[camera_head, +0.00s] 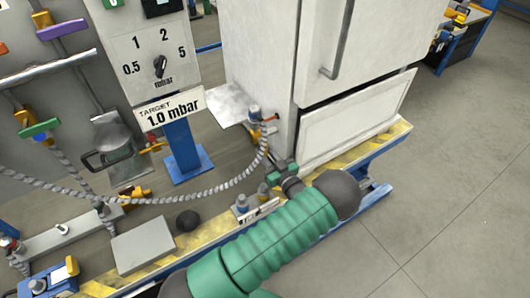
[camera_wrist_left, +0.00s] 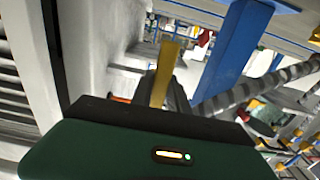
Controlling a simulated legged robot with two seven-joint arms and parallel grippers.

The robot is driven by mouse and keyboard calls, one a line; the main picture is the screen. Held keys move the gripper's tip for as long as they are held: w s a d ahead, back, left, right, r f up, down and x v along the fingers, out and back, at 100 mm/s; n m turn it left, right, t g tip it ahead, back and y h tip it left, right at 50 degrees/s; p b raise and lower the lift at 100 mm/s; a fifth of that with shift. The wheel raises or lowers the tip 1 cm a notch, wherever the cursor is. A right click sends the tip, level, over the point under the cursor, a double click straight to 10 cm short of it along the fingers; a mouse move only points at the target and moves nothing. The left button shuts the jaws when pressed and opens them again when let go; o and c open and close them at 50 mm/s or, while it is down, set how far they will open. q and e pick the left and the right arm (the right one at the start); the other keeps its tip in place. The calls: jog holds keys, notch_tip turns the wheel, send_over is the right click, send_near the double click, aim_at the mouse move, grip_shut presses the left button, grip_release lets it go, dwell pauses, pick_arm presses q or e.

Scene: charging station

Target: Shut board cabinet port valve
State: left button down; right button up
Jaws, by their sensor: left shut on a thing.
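The white cabinet (camera_head: 262,60) stands upright at the top centre of the head view. My left gripper (camera_head: 284,172) is low beside the cabinet's front left corner, partly hidden by my green arm. In the left wrist view, a yellow handle (camera_wrist_left: 165,72) stands at the gripper's fingers, and the gripper is shut on it. My right gripper is out of view.
A gauge panel with a dial (camera_head: 160,66) and a "TARGET 1.0 mbar" sign (camera_head: 170,109) stands on a blue post (camera_head: 183,150). Yellow-striped base edging (camera_head: 385,140) runs below the cabinet. A flat grey plate (camera_head: 144,245) lies left. Floor at the right is clear.

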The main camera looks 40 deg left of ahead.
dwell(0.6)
pick_arm(q)
jog(key=m+p, duration=0.1)
jog(key=m, duration=0.1)
jog(key=s+m+p, duration=0.1)
jog(key=m, duration=0.1)
jog(key=shift+r+m, duration=0.1)
jog(key=shift+m, duration=0.2)
jog(key=m+p, duration=0.1)
jog(key=m, duration=0.3)
jog(key=s+r+m+p, duration=0.1)
jog(key=m+p, duration=0.1)
jog(key=m, duration=0.2)
jog(key=r+m+p, duration=0.1)
jog(key=m, duration=0.4)
jog(key=shift+s+a, duration=0.25)
jog(key=shift+s, duration=0.05)
jog(key=shift+r+m+p, duration=0.1)
jog(key=shift+m+p, duration=0.2)
jog(key=c, duration=1.3)
grip_release()
jog(key=shift+w+a, duration=0.1)
